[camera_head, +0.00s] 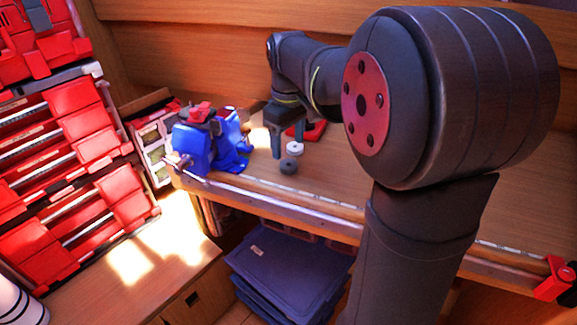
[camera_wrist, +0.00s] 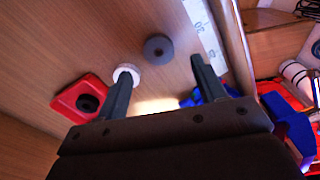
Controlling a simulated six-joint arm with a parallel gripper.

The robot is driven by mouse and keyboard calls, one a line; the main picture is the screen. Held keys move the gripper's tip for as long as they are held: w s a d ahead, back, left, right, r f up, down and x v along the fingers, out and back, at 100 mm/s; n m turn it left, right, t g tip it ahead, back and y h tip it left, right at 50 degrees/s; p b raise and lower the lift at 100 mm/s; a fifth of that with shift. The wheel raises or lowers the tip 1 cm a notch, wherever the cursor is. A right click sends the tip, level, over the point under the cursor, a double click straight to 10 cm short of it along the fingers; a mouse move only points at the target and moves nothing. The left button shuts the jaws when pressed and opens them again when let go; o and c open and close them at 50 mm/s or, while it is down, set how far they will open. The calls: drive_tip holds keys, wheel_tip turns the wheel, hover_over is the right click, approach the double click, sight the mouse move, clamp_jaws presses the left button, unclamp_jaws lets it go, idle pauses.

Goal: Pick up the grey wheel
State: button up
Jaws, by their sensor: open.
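The grey wheel (camera_head: 288,167) lies flat on the wooden bench near its front edge. In the wrist view the grey wheel (camera_wrist: 158,47) shows whole, beyond the fingertips and between their lines. My gripper (camera_head: 288,148) is open and empty, pointing down above the bench. In the wrist view my gripper (camera_wrist: 161,68) has its left finger in front of the white wheel (camera_wrist: 126,72), hiding part of it. In the head view the white wheel (camera_head: 294,149) lies just behind the grey one. I cannot tell whether the finger touches the white wheel.
A red piece (camera_wrist: 66,100) with a dark round part lies left of the wheels in the wrist view. A blue vise (camera_head: 200,146) stands left of my gripper. A pale ruled strip (camera_wrist: 204,32) runs along the bench edge. The bench right of the wheels looks clear.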

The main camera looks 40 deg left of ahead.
sight(288, 166)
drive_tip(key=shift+w+a+f, duration=0.1)
drive_tip(key=shift+a+f, duration=0.05)
drive_tip(key=shift+f, duration=1.4)
drive_tip(key=shift+w+a+f, duration=0.1)
drive_tip(key=shift+f, duration=1.45)
drive_tip(key=shift+c, duration=0.4)
drive_tip(key=c, duration=1)
